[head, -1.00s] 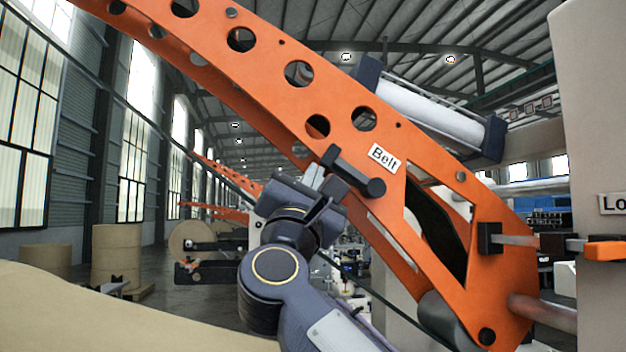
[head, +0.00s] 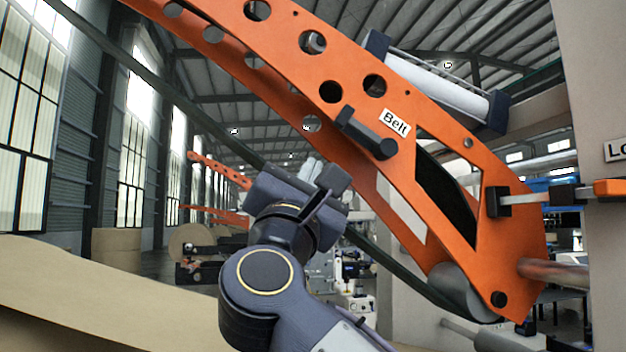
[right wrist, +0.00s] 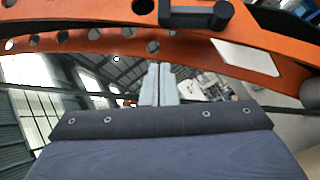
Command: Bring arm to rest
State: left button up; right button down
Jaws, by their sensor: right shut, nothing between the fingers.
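My right gripper (head: 311,170) is shut and empty, in the middle of the head view. It points up toward the orange perforated arm of the machine (head: 290,58). A dark handle (head: 367,133) sticks out from that arm beside a label reading "Belt" (head: 395,122). The gripper is apart from the handle, a little below and left of it. In the right wrist view the closed fingers (right wrist: 159,84) stand together, with the orange arm and the dark handle (right wrist: 196,15) above them. My left gripper is not in view.
A dark belt (head: 200,112) runs diagonally behind my right arm to a grey roller (head: 462,290). A large kraft paper roll (head: 100,295) fills the lower left. An orange-tipped lever (head: 608,188) juts from the panel at right. Open hall lies at left.

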jog(key=shift+s+a+f+b, duration=0.3)
jog(key=shift+s+a+f, duration=0.15)
jog(key=shift+s+f, duration=0.25)
jog(key=shift+s+a+f+b, duration=0.3)
jog(key=shift+s+a+f, duration=0.15)
jog(key=shift+s, duration=0.3)
